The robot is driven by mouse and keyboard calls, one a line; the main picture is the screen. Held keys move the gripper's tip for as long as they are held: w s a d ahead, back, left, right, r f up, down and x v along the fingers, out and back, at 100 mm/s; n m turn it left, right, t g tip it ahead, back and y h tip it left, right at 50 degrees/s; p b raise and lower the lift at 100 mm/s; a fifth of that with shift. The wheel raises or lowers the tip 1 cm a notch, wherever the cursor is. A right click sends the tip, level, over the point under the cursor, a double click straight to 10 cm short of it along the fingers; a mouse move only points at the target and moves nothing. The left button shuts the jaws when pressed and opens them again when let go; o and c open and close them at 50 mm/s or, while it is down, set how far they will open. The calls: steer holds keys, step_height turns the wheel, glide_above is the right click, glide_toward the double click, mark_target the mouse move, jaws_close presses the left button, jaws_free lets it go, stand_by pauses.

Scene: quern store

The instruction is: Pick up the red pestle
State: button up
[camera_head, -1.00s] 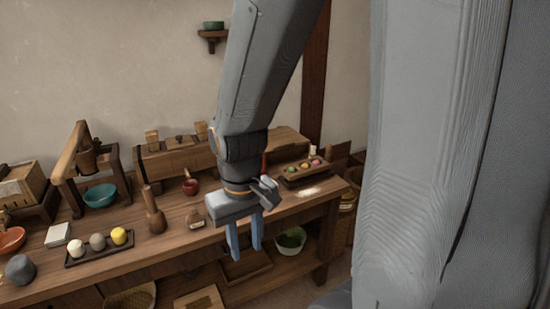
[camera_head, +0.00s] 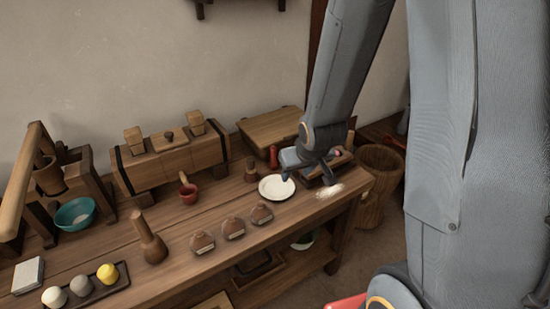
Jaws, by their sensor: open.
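A long wooden box (camera_head: 172,160) and a wooden board (camera_head: 275,127) are at the back.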

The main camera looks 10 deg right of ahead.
mark_target(275, 151)
steer(key=w+f+t+p, duration=0.1)
steer(key=w+t, duration=0.1)
steer(key=w, duration=0.3)
steer(key=w+a+f+t+y+p, duration=0.1)
steer(key=w+f+t, duration=0.1)
steer(key=w, duration=0.4)
steer(key=w+f+n+t+y+p, duration=0.1)
steer(key=w+f+t, duration=0.1)
steer(key=w, duration=0.4)
steer(key=shift+w+a+t, duration=0.25)
steer(key=shift+a+t, duration=0.15)
steer(key=shift+t, duration=0.2)
jaws_close()
